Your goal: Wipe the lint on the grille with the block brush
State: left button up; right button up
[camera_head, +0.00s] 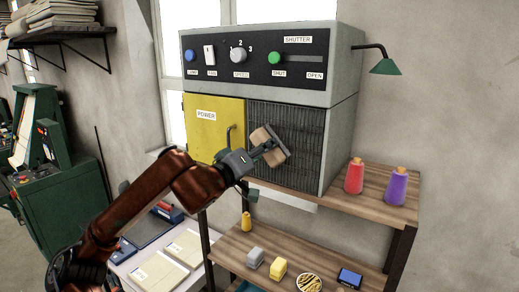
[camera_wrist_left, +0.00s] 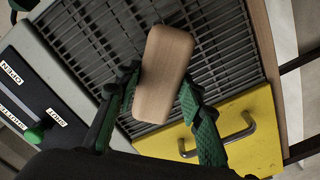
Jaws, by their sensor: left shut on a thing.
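The dark slatted grille (camera_head: 305,125) is on the front of a grey machine, right of its yellow door; it also fills the upper part of the left wrist view (camera_wrist_left: 90,35). My left gripper (camera_head: 266,149) is in front of the grille's left part, shut on the wooden block brush (camera_head: 261,136). In the left wrist view the brush's tan back (camera_wrist_left: 165,70) lies between the two green fingers. Its far side faces the grille; whether it touches cannot be told. I cannot make out lint on the visible slats. The area under the brush is hidden. My right gripper is not in view.
The yellow POWER door (camera_head: 203,138) has a protruding handle. A green lamp (camera_head: 385,67) juts from the machine's right side.

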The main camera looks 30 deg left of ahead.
aim_at(278, 156)
pick_arm(q)
jog(key=shift+s+d, duration=0.15)
jog(key=shift+d, duration=2.05)
jog(key=d, duration=0.5)
jog(key=shift+s, duration=0.25)
jog(key=shift+a, duration=0.1)
jog(key=s+b, duration=0.2)
jog(key=s, duration=0.4)
jog(key=shift+a, duration=0.2)
